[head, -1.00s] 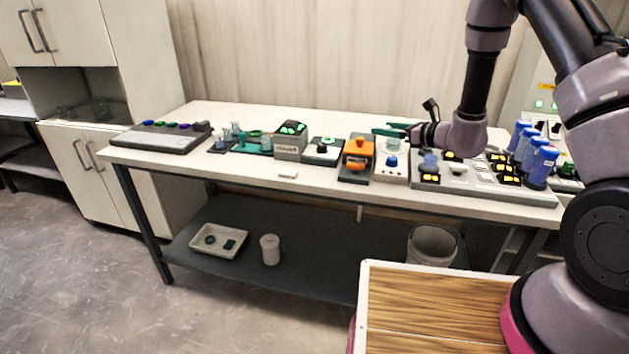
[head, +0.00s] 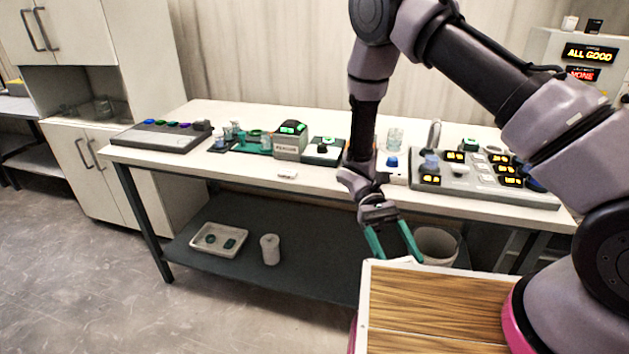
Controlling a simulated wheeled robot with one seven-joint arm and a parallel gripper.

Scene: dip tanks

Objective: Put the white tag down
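A small flat white piece, which looks like the white tag (head: 288,176), lies on the table top near its front edge, left of my arm. It is too small for me to make out any marking clearly. My gripper (head: 397,258) points down in front of the table's front edge, to the right of the white piece and well apart from it. Its two teal fingers are spread, and I see nothing between them.
The table (head: 240,184) carries a grey button panel (head: 160,137), a labelled box (head: 289,142) and a lit key panel (head: 485,185). A white tray (head: 207,250), a white canister (head: 270,249) and a bin (head: 436,240) sit on the lower shelf. A wood-topped surface (head: 430,310) is below my gripper.

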